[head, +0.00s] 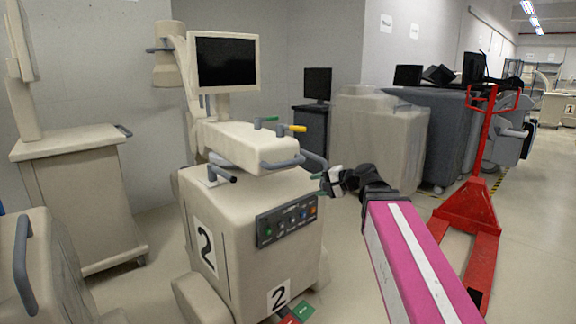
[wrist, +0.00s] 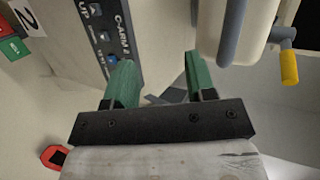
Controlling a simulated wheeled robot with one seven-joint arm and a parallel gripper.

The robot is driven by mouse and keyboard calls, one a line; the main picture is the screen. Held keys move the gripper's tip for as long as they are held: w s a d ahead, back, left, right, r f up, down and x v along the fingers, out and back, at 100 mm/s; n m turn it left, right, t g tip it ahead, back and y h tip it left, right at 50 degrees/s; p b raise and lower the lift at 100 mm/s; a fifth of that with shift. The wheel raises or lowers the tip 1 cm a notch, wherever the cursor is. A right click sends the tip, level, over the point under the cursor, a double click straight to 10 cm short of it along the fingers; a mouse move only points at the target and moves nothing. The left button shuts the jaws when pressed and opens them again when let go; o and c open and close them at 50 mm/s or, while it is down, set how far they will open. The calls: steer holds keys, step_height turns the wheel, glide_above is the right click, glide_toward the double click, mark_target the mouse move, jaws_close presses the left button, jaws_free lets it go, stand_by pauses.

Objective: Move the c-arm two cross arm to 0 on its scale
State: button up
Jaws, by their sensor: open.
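The c-arm two cart (head: 250,215) stands at the centre of the head view, marked with a 2. No scale marks are readable. My gripper (head: 324,186) is open and empty, just right of the cart and beyond the handle's right end. In the wrist view its green fingers (wrist: 157,72) are apart, between the control panel (wrist: 104,38) and the grey-blue handle (wrist: 229,35).
A monitor (head: 226,63) stands above the cart. A beige cart (head: 85,190) is at the left, and covered carts (head: 378,138) stand behind my arm. A red pallet jack (head: 468,205) is at the right.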

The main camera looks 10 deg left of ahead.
steer(key=y, duration=0.2)
glide_toward(291, 164)
steer(key=shift+m+t, duration=0.3)
steer(key=shift+t, duration=0.1)
steer(key=shift+s+x, duration=0.15)
steer(key=shift+x, duration=2.65)
steer(key=shift+s+x, duration=0.1)
steer(key=shift+x, duration=2.65)
steer(key=shift+a+f, duration=0.1)
steer(key=shift+a, duration=0.05)
jaws_close()
steer(key=shift+w, duration=0.1)
